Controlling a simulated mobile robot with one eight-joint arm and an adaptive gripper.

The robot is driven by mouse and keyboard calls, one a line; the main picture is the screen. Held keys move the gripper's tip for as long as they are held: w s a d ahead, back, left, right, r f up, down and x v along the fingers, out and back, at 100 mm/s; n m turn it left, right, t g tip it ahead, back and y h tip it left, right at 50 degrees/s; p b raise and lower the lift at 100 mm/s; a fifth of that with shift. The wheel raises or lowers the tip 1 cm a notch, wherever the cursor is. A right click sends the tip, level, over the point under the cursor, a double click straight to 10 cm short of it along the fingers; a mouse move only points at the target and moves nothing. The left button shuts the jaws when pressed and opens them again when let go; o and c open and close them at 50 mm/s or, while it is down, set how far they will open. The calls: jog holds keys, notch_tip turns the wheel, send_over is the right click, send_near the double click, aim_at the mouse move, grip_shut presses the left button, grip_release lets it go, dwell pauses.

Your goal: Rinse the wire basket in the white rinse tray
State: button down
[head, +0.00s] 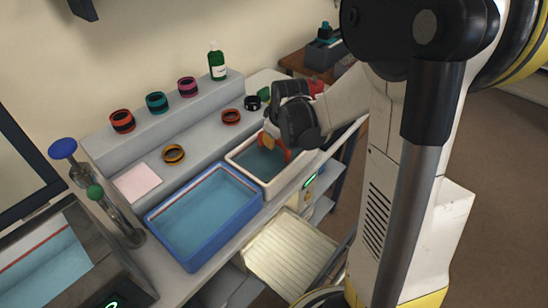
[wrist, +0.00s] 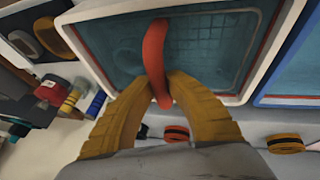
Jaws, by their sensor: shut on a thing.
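The white rinse tray (head: 233,162) holds bluish water and stands at the right of the bench's front row; its rim also shows in the wrist view (wrist: 83,52). My gripper (head: 277,148) is over the tray. In the wrist view my gripper's yellow fingers (wrist: 160,88) are closed around a curved red handle (wrist: 154,45). The handle belongs to the wire basket (wrist: 125,50), whose faint grid shows below the water surface inside the tray. In the head view the basket body is hidden by my gripper and the tray's wall.
A blue tray (head: 236,222) with water stands just left of the white tray. Several coloured rings, one orange (head: 231,117), sit behind on the bench and its raised step. A green bottle (head: 217,62) stands on the step. Two plunger-topped cylinders (head: 108,211) stand at the left.

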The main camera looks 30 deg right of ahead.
dwell(0.4)
jog(key=shift+f+b, duration=0.45)
jog(key=shift+b, duration=0.05)
jog(key=shift+r, duration=0.15)
jog(key=shift+r+p, duration=0.4)
jog(key=shift+r, duration=0.05)
jog(key=shift+f, duration=0.1)
jog(key=shift+f+b, duration=0.45)
jog(key=shift+r+p, duration=0.4)
jog(key=shift+r, duration=0.15)
jog(key=shift+f, duration=0.15)
